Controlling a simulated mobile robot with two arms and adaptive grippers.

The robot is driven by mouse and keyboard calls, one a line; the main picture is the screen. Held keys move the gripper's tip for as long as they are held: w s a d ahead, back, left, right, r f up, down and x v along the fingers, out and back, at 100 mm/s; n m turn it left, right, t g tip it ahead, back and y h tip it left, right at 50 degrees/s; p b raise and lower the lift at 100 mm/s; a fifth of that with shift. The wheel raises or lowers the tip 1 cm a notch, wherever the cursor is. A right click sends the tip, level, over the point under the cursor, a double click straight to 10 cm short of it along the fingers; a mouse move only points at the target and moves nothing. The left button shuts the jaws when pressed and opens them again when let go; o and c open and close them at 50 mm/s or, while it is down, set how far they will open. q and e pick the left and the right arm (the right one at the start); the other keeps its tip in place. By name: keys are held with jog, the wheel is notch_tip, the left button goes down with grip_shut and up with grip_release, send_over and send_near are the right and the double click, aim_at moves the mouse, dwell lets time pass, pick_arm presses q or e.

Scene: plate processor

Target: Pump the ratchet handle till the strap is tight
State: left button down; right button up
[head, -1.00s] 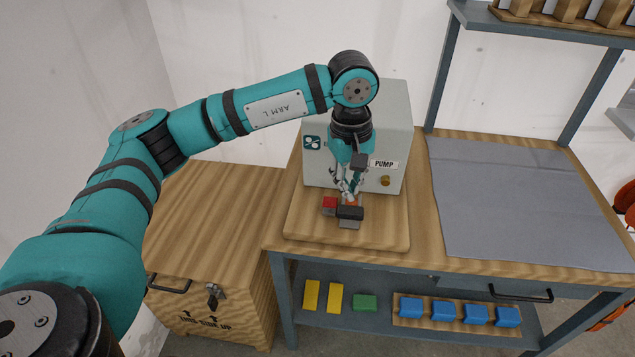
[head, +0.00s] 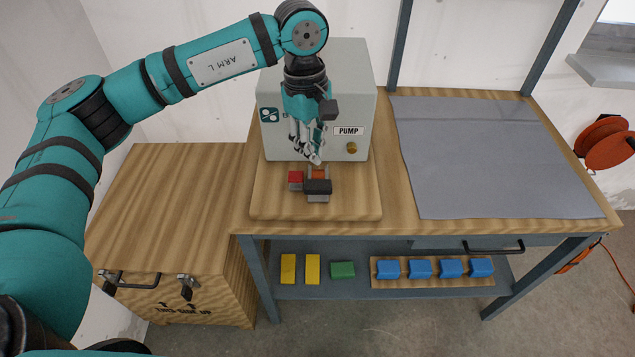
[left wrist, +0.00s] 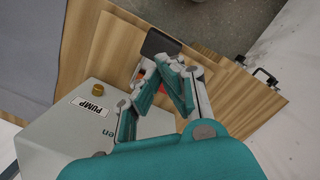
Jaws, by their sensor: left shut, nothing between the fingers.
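The ratchet stands on the wooden board in front of the grey pump box. Its black handle (head: 318,187) faces the front, with a small orange part (head: 318,172) behind it, perhaps the strap, and a red block (head: 296,180) at its left. My left gripper (head: 316,160) is shut and empty, pointing down just behind and above the orange part. In the left wrist view the black handle (left wrist: 158,43) lies just beyond the fingertips. The fingers hide part of the ratchet there, so strap tightness cannot be told. My right gripper is not in view.
The pump box (head: 350,90) stands close behind the gripper. A grey mat (head: 490,155) covers the bench at right and is bare. A wooden crate (head: 165,200) stands at left. Yellow, green and blue blocks (head: 420,268) sit on the lower shelf.

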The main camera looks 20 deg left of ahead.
aim_at(316, 182)
pick_arm(q)
jog(key=f+b, duration=0.1)
jog(key=f, duration=0.1)
jog(key=f+b, duration=0.1)
jog(key=f, duration=0.1)
jog(key=shift+s+d+f, duration=0.1)
jog(key=shift+d+f, duration=0.1)
jog(key=shift+f, duration=0.6)
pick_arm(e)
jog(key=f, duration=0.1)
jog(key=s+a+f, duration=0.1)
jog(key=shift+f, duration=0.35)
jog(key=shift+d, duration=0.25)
